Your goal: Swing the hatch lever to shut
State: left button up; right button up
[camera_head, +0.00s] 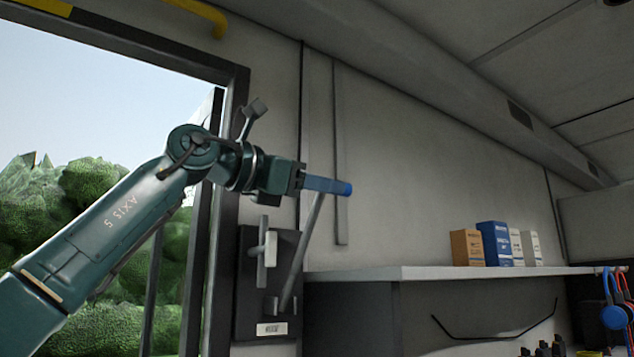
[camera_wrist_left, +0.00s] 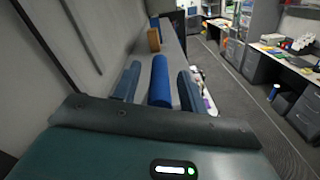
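The hatch lever (camera_head: 303,250) is a grey rod. It rises from a dark wall plate (camera_head: 256,300) and leans to the right, with a blue grip (camera_head: 346,189) at its top. My left gripper (camera_head: 326,185) is at the grip, reaching in from the left. In the left wrist view the blue grip (camera_wrist_left: 160,82) lies lengthwise between the two fingers, with a narrow gap on each side. The left gripper is open around it. The fingers hide part of the grip in the head view. My right gripper is in neither view.
A grey latch handle (camera_head: 264,255) sits on the plate left of the rod. A shelf (camera_head: 420,272) with several small boxes (camera_head: 492,243) is to the right. The door opening is at left. The wall right of the grip is clear.

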pick_arm(q)
jog(key=shift+s+a, duration=0.1)
jog(key=shift+a, duration=0.1)
jog(key=b+v, duration=0.4)
jog(key=v, duration=0.8)
jog(key=shift+s+a, duration=0.2)
jog(key=shift+a, duration=0.1)
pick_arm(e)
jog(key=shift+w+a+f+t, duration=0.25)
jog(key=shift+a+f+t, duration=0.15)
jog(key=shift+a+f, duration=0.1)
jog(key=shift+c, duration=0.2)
